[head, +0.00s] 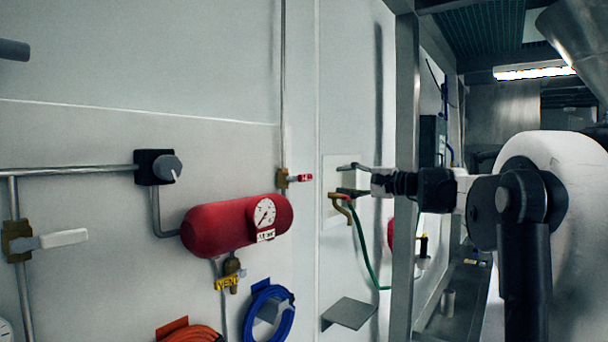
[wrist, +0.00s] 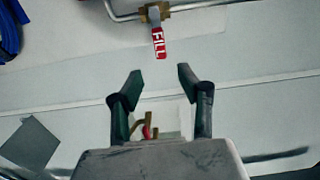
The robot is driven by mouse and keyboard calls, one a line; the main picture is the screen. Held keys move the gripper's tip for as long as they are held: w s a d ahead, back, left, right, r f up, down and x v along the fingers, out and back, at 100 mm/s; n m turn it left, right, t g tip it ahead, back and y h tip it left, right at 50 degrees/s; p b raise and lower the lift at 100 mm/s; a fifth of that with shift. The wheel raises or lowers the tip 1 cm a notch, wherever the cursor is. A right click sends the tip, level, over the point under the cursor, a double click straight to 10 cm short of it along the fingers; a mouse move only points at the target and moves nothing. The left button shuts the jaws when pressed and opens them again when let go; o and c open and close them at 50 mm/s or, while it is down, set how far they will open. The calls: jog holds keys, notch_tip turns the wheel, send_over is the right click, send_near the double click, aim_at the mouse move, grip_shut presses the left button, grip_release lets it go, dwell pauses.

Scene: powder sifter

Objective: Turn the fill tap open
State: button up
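The fill tap (head: 303,177) is a brass valve with a red handle on a thin vertical pipe on the wall. In the head view its handle points right, towards my gripper. In the wrist view the fill tap (wrist: 158,42) shows at the top centre, its red handle marked FILL pointing down the picture, across the pipe bend. My gripper (head: 342,179) is to the right of the handle, its fingers pointing left. In the wrist view my gripper (wrist: 157,78) has its fingers apart with nothing between the tips. The handle lies just beyond them, apart.
A red tank (head: 215,228) with a gauge is left of and below the tap. A yellow VENT tap (head: 229,282) and a blue hose coil (head: 268,312) hang below. A brass tap with a green hose (head: 364,245) and a grey shelf (head: 349,313) are below my gripper.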

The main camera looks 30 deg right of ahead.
aim_at(308, 178)
jog(key=p+x, duration=0.3)
jog(key=x, duration=1)
jog(key=shift+w+a, duration=0.2)
jog(key=shift+w, duration=0.1)
grip_shut()
